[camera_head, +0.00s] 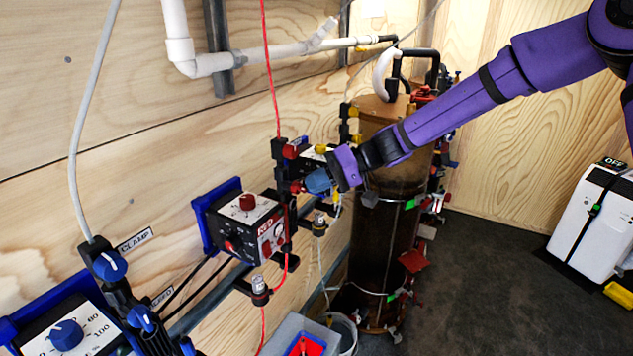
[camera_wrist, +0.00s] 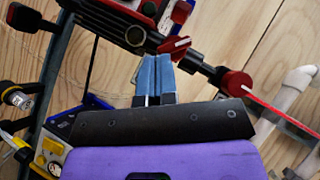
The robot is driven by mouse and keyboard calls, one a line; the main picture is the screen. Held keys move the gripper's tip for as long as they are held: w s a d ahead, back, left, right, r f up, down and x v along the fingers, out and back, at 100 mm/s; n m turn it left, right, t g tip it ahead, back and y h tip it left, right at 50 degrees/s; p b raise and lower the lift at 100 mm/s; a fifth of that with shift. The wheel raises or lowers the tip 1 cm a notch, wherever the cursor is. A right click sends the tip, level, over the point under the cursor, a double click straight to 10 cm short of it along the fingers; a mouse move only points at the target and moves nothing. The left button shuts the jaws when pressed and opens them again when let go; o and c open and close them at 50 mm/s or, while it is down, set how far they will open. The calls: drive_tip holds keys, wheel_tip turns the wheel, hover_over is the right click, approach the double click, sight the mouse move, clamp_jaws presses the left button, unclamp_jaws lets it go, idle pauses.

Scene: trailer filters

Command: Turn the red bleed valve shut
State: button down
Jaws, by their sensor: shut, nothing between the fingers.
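A red knob with a white pointer line (camera_wrist: 174,45) sits on a black pipe manifold in the wrist view, just beyond my fingertips. A red knob also shows on the upright black manifold in the head view (camera_head: 289,152). Which red knob is the bleed valve is not labelled in view. My gripper (camera_wrist: 155,72) has blue fingers that are shut together and empty. Its tips are close to the red knob, slightly to its left in the wrist view; I cannot tell whether they touch. In the head view my gripper (camera_head: 318,182) is at the manifold, hiding part of it.
A red fitting (camera_wrist: 236,83) with a red line stands beside the knob. A black control box marked RED (camera_head: 258,228) is on the wall at left. A brown cylinder (camera_head: 385,240) stands behind my gripper. Clear floor (camera_head: 490,290) lies at right.

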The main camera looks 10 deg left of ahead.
drive_tip(key=shift+f+m+g+y, duration=0.4)
drive_tip(key=shift+m+g+y, duration=0.2)
drive_tip(key=shift+m+y, duration=0.15)
drive_tip(key=shift+f+m+g+y, duration=0.4)
drive_tip(key=shift+m+g+y, duration=0.2)
drive_tip(key=shift+m+y, duration=0.15)
idle(3.2)
